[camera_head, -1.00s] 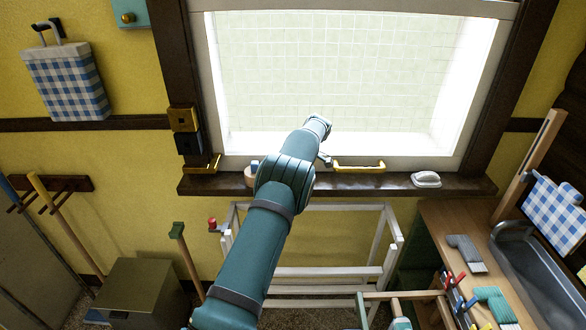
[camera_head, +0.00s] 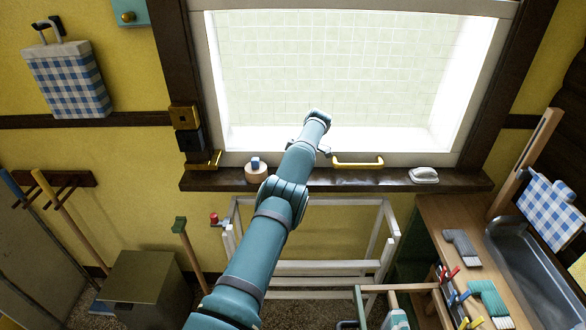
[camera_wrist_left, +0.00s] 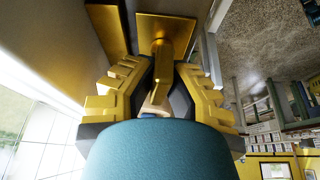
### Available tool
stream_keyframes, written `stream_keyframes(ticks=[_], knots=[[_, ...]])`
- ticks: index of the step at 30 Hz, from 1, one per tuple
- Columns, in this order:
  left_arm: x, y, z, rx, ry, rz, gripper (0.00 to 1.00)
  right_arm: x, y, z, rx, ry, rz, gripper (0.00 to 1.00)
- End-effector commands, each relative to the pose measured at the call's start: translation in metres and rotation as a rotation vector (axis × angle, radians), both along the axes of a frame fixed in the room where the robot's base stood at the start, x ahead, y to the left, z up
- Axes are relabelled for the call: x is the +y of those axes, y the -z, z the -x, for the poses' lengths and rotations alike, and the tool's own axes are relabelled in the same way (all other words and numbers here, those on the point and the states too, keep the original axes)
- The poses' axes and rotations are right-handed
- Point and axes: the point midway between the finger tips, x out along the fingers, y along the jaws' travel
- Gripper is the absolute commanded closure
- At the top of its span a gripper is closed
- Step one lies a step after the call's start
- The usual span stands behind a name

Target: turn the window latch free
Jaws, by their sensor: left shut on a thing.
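The window (camera_head: 340,85) fills the upper middle of the head view, with a yellow handle (camera_head: 358,162) on its lower rail. My left arm reaches up to the lower part of the window, and its wrist hides the gripper's fingertips there. In the left wrist view, the latch has a square brass plate (camera_wrist_left: 178,27) and a brass lever (camera_wrist_left: 163,58) sticking out from it. My left gripper (camera_wrist_left: 162,75) has its golden, stepped fingers on both sides of the lever and is shut on it. The far end of the lever is partly hidden. My right gripper is not in view.
A white rack (camera_head: 320,268) stands below. A sink (camera_head: 535,265) and counter are at right, a box (camera_head: 140,277) at lower left.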

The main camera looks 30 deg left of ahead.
Motion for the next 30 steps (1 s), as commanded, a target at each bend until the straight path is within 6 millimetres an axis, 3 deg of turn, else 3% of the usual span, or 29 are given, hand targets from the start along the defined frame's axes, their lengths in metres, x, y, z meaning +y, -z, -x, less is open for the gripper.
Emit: stream_keyframes(ticks=[10,11,12,13,30], knots=[[-0.0006,0.0042,0.0024,0.011,-0.004,0.006,1.0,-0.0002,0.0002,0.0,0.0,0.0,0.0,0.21],[-0.0007,0.0043,0.0023,0.011,-0.004,0.006,0.75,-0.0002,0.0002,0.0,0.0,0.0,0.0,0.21],[-0.0007,0.0042,0.0022,0.011,-0.003,0.006,0.61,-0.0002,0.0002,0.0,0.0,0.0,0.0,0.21],[-0.0007,0.004,0.0021,0.01,-0.004,0.005,0.56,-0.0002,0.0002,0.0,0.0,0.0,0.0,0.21],[-0.0003,0.0012,-0.0014,0.006,0.047,0.0,0.56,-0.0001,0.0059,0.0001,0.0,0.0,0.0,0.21]])
